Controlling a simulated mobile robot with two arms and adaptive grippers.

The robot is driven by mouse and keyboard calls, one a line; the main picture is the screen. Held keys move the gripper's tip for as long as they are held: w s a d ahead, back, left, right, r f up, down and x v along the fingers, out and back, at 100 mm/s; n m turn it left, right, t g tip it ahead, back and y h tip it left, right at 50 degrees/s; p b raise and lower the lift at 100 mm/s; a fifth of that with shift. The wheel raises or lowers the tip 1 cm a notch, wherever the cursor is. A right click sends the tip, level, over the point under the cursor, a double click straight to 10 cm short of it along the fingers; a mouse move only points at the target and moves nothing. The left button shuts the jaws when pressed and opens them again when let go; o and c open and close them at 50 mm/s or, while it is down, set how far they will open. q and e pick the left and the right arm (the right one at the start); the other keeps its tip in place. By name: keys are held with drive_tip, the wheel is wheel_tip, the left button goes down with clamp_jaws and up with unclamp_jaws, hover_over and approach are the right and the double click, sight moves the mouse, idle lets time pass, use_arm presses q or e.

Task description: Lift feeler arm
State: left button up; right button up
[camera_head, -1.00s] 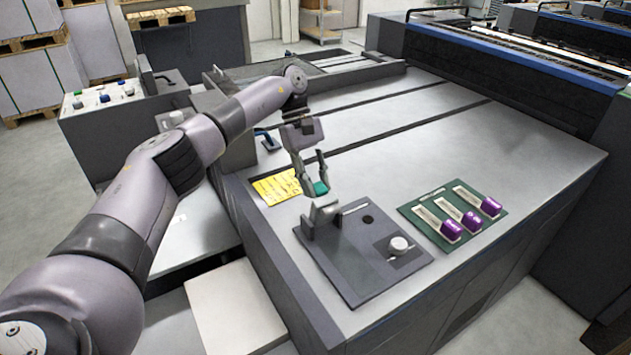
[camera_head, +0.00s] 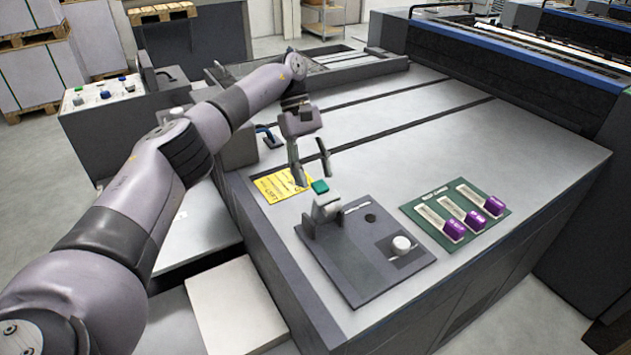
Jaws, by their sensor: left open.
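The feeler arm (camera_head: 326,206) is a light grey lever with a green tip (camera_head: 320,187), standing at the back left of a dark grey panel (camera_head: 352,268) on the machine top. My left gripper (camera_head: 314,178) is open just above and behind the green tip. Its two fingers are spread and hold nothing. The fingers look apart from the green tip. My right gripper is not in view.
A round knob (camera_head: 401,244) and a dark hole sit on the panel. A green board (camera_head: 456,213) with several purple-ended gauges lies to the right. A yellow label (camera_head: 277,186) lies left of the feeler arm. The machine top behind is clear.

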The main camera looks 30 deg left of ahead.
use_arm(q)
drive_tip(key=shift+v, duration=2.3)
